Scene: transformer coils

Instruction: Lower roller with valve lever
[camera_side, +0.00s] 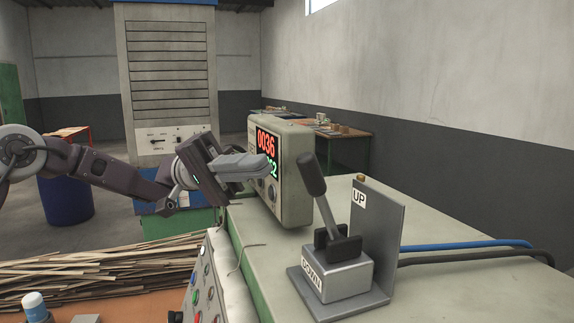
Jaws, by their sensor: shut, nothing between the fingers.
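The valve lever (315,185) is a dark handle on a grey metal block, standing on the green-grey bench top. It tilts a little to the left, with its knob at the top. A plate behind it carries an "UP" label, and the block's front carries a "DOWN" label. My gripper (268,163) is shut and empty, to the left of the lever and apart from it, in front of the display box. Its fingers point right, toward the upper part of the lever. The roller cannot be made out in this view.
A display box (296,175) with red and green digits stands on the bench (440,230) just behind my gripper. A button panel (207,285) is at the bench's left edge. Blue and black hoses run right from the plate. Wooden strips (100,265) lie at lower left.

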